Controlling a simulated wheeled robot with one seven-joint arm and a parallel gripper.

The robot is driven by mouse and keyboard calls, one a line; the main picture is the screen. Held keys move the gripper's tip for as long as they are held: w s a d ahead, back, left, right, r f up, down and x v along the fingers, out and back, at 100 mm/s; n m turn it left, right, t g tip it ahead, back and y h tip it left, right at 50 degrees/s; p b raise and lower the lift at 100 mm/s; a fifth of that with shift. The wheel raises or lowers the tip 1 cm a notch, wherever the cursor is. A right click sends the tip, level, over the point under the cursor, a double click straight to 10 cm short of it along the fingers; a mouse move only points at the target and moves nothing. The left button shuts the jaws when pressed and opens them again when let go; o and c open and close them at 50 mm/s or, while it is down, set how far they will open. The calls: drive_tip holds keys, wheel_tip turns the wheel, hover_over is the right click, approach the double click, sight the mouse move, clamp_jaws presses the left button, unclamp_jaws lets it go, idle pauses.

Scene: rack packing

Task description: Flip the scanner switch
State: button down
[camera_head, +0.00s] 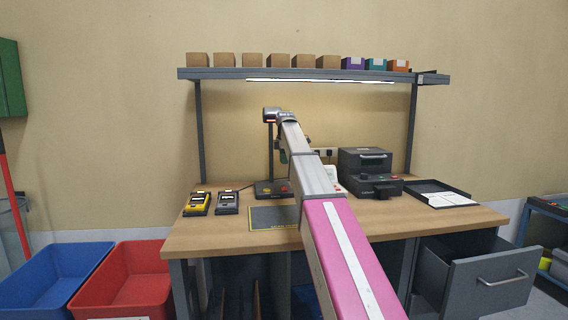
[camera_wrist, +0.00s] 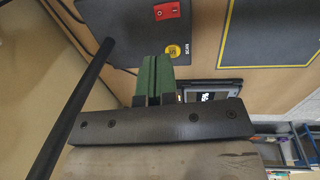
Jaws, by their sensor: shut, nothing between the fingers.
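The scanner switch (camera_wrist: 167,11) is a small red rocker on the dark scanner base (camera_wrist: 205,25), at the top of the wrist view. A yellow round mark and a "SCAN" label lie beside it. In the head view the base (camera_head: 264,190) sits on the bench, left of my arm, with a thin post rising from it. My gripper (camera_wrist: 156,58) has green fingers closed together with nothing between them. In the wrist view the fingertips lie below the switch in the picture, apart from it. The rocker's on or off position is too small to tell.
The dark post (camera_wrist: 75,105) crosses the wrist view close to my fingers. A grey mat (camera_head: 272,218), two handheld devices (camera_head: 197,204), a dark printer-like box (camera_head: 365,160) and a tray (camera_head: 425,186) stand on the bench. A drawer (camera_head: 470,285) is open. A shelf (camera_head: 310,75) runs above.

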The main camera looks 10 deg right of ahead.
sight(284, 189)
drive_tip(key=f, duration=0.3)
drive_tip(key=w+f, duration=0.1)
drive_tip(key=f, duration=0.7)
drive_tip(key=shift+w+f, duration=0.2)
drive_tip(key=shift+f, duration=0.05)
